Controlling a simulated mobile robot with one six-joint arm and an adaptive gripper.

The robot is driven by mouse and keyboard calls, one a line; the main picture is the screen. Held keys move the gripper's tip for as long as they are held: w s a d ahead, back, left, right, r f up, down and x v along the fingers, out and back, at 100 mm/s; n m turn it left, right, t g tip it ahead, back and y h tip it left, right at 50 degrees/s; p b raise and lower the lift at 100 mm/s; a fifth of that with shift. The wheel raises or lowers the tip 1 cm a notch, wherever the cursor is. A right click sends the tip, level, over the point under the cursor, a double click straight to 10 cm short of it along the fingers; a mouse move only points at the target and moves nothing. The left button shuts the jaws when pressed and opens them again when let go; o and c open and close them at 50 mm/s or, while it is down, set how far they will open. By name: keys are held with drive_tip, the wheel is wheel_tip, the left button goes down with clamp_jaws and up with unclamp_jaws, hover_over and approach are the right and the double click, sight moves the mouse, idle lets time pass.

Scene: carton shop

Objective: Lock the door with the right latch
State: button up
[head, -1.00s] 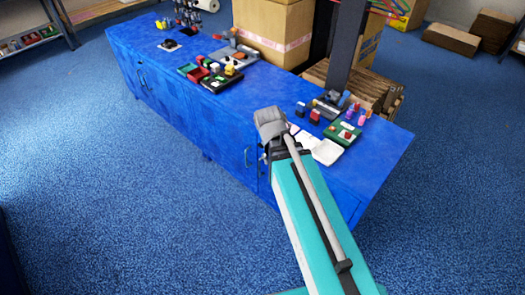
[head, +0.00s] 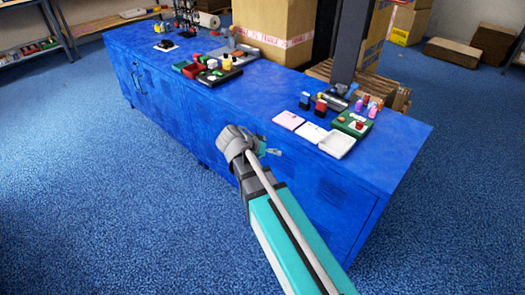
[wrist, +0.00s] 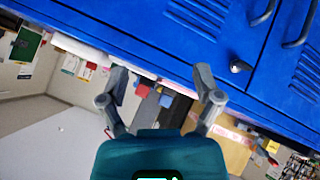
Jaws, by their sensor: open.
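The blue cabinet (head: 320,190) has louvred doors along its front. In the wrist view, which is tilted with the cabinet front at the top, a small dark latch (wrist: 240,66) sits on the blue front, close to a door seam. Two curved door handles, one nearer (wrist: 262,12) and one farther right (wrist: 300,32), show beside it. I cannot tell whether the latch is locked. My gripper (wrist: 160,80) is open and empty, its fingers spread apart and not touching the latch. In the head view my gripper (head: 268,151) is in front of the cabinet, and my arm hides part of the front.
On the cabinet top are pink and white trays (head: 312,133), a green tray (head: 354,123) with small items and, further left, more trays (head: 210,69). A tall carton (head: 275,35) stands behind. Blue carpet is clear in front of the cabinet (head: 110,200).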

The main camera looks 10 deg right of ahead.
drive_tip(key=w+a+f+m+t+h+b, duration=0.4)
drive_tip(key=w+a+f+t+b, duration=0.3)
drive_tip(key=b, duration=1.3)
drive_tip(key=w+a+f+h, duration=0.1)
drive_tip(key=w+a+f, duration=0.1)
drive_tip(key=a, duration=0.2)
drive_tip(key=shift+a+h, duration=0.15)
drive_tip(key=shift+h, duration=0.15)
drive_tip(key=shift+w, duration=0.2)
drive_tip(key=x, duration=1.3)
drive_tip(key=shift+w+d+r, duration=0.1)
drive_tip(key=shift+w+d, duration=0.1)
drive_tip(key=shift+d, duration=0.1)
